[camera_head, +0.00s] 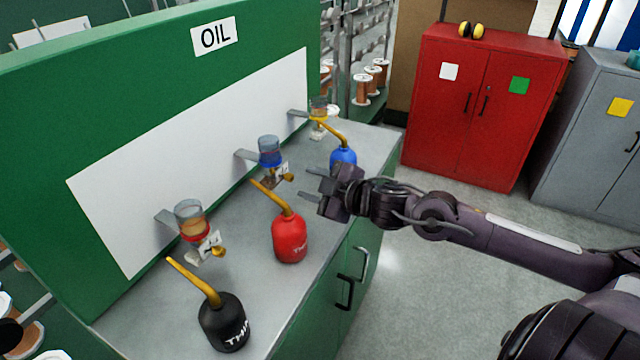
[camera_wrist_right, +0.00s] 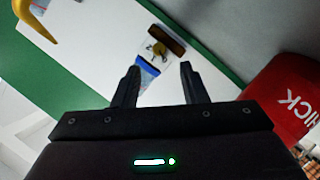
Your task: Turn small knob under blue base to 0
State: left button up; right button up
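The oil cup with the blue base (camera_head: 269,160) is the middle one of three on the white panel. A small brass knob (camera_head: 288,178) sits under it beside a white dial plate (camera_head: 279,170). In the right wrist view the blue base (camera_wrist_right: 152,66) appears beyond the fingertips, with the brass knob (camera_wrist_right: 166,40) and part of the dial; its setting is too small to read. My right gripper (camera_head: 307,186) is just right of the knob, fingers pointing at it, open and empty (camera_wrist_right: 160,70), apart from the knob. My left gripper is not in view.
A red oil can (camera_head: 290,240) stands on the grey counter close to my right gripper, and a blue can (camera_head: 343,158) stands behind it. A black can (camera_head: 224,322) is at the front. Other cups, one red-based (camera_head: 192,232), flank the middle one.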

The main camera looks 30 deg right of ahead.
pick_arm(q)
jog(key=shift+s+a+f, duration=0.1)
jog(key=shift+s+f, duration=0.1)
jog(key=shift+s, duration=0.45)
pick_arm(e)
jog(key=shift+v, duration=1.1)
